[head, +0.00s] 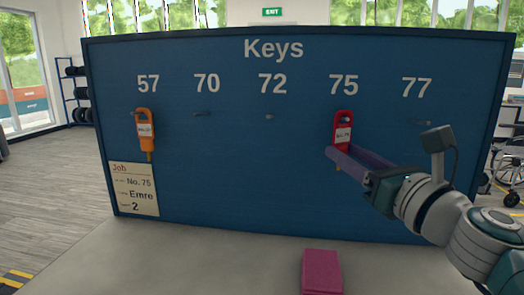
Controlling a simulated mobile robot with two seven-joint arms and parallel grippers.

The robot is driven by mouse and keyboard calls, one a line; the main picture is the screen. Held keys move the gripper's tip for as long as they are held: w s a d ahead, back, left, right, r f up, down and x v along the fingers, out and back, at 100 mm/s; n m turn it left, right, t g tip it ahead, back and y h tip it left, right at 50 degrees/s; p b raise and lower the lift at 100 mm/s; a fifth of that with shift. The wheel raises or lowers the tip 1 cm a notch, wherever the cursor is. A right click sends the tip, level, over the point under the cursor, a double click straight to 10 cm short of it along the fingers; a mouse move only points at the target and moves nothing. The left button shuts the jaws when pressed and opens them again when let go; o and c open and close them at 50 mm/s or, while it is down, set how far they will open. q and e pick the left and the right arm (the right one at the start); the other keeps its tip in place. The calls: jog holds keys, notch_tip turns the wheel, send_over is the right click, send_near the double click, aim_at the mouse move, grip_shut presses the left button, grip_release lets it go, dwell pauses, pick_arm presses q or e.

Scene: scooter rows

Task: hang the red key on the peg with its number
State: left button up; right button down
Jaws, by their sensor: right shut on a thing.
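The red key (343,124) is upright against the blue key board (235,170), right below the number 75. Its white label seems to read No. 75. My right gripper (332,156) reaches in from the right and is shut on the lower part of the red key. The fingers hide some of the key's lower end. The peg under 75 is hidden by the key's top, so I cannot tell whether the key's loop is around it. My left gripper is not in view.
An orange key (146,124) hangs under 57. The pegs under 70 (201,113), 72 (268,116) and 77 (424,123) are bare. A magenta block (321,271) lies on the grey counter (220,262).

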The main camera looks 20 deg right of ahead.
jog(key=shift+c, duration=1.8)
grip_release()
